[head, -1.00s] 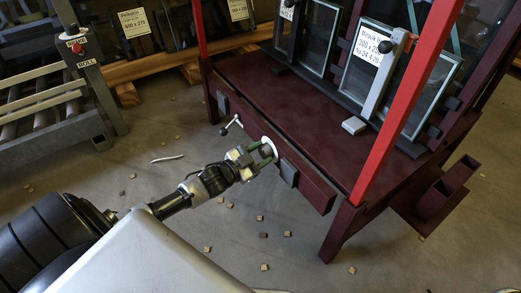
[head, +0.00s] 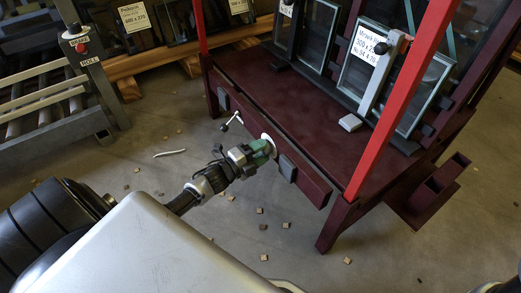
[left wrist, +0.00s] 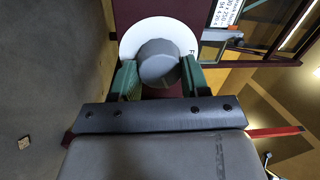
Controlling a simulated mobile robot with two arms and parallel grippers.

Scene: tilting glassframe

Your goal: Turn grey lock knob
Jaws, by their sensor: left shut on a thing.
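The grey lock knob (left wrist: 158,62) sits on a round white plate (left wrist: 187,36) on the front beam of the dark red frame. It shows large in the left wrist view, between the green fingers of my left gripper (left wrist: 158,80). The gripper is shut on the knob. In the head view my left gripper (head: 262,152) reaches the beam beside the white plate (head: 270,144), and its fingers hide the knob there. A mark, perhaps a letter, shows at the plate's right edge. My right gripper is not in view.
A small lever with a black ball end (head: 224,127) stands out left of the knob. A dark block (head: 287,168) is on the beam to its right. The dark red frame (head: 300,95) holds glass panes. A roller conveyor (head: 45,105) stands at left. Small wooden bits litter the floor.

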